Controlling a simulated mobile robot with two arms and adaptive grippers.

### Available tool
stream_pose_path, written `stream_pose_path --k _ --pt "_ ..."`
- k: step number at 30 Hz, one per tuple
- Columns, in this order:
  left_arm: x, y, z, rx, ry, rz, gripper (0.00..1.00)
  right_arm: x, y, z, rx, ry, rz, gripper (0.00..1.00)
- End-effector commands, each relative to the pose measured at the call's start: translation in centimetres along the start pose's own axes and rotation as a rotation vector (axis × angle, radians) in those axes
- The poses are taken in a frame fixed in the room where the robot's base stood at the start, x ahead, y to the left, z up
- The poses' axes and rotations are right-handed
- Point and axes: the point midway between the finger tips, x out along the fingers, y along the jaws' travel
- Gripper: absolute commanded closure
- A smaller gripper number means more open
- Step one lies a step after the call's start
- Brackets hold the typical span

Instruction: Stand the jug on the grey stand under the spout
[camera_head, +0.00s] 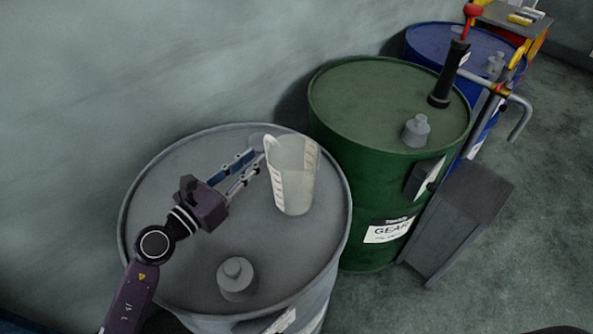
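The clear jug (292,175) with red markings stands upright on top of the grey drum (175,185), its handle toward the left. My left gripper (257,162) comes in from the left with its two fingers apart at the handle side of the jug. Whether the fingertips touch the handle is too small to tell. The grey stand (465,205) is on the floor at the right, in front of the green drum, with its top empty. The curved grey spout (521,118) hangs above and to the right of it. My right gripper is not in view.
A green drum (345,100) stands beside the grey one and carries a grey cap (416,130) and a black pump (449,75) with a red knob (472,10). A blue drum (425,42) is behind. Another grey cap (235,275) sits on the grey drum. Floor at right is clear.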

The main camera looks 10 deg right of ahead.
Motion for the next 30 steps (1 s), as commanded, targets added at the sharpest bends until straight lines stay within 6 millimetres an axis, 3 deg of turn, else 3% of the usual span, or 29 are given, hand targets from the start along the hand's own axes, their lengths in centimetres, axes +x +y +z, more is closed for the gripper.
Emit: stream_pose_path --k 7,13,23,27,30 --pt "3.0 -0.1 0.1 -0.003 -0.003 -0.001 0.83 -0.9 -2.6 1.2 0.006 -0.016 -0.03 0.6" --pt "5.5 -0.1 -0.1 -0.001 -0.002 0.0 0.83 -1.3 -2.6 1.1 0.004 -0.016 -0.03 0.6" --pt "6.1 -0.1 -0.2 0.001 0.0 0.0 0.83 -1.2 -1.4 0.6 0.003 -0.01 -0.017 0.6" --pt "6.1 -0.1 -0.2 0.0 0.0 0.0 0.98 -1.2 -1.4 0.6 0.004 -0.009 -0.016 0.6" --pt "6.1 -0.1 -0.2 0.0 0.0 0.0 1.0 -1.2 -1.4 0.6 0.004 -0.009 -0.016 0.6"
